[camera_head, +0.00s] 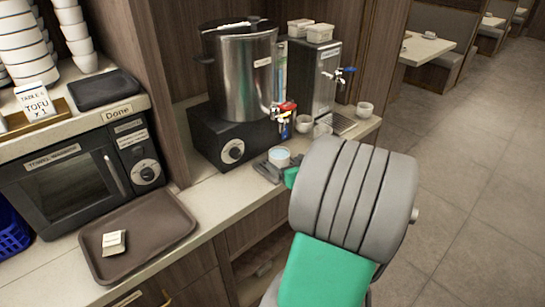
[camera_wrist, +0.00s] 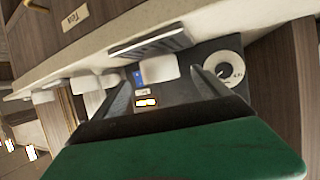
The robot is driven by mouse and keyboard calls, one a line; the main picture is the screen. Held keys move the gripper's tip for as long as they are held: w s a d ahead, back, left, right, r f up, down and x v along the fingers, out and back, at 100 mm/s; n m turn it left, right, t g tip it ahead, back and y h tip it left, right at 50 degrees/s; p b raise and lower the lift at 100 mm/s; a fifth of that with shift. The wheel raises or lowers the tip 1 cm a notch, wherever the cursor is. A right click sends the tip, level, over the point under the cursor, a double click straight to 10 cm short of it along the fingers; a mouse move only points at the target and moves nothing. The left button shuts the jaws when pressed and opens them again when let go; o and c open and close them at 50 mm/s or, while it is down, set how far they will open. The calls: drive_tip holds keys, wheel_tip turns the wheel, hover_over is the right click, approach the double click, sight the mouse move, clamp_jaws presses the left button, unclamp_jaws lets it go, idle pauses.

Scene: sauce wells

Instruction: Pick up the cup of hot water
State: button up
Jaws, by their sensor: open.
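I cannot tell whether a finger touches the cup. Nothing is visibly gripped.
A steel pot (camera_head: 243,75) on a black base (camera_head: 228,138) stands behind the cup. A steel dispenser (camera_head: 312,75) is to its right. Other white cups (camera_head: 304,123) (camera_head: 364,109) stand nearby. A brown tray (camera_head: 150,225) lies left, before a microwave (camera_head: 75,170).

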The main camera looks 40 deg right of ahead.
sight(276, 154)
drive_tip(key=p+x, duration=0.1)
drive_tip(key=x, duration=0.6)
drive_tip(key=shift+w+d+p, duration=0.1)
drive_tip(key=shift+w+p, duration=0.05)
drive_tip(key=shift+p, duration=0.15)
drive_tip(key=shift+c, duration=0.5)
drive_tip(key=shift+r, duration=0.1)
drive_tip(key=c, duration=1.6)
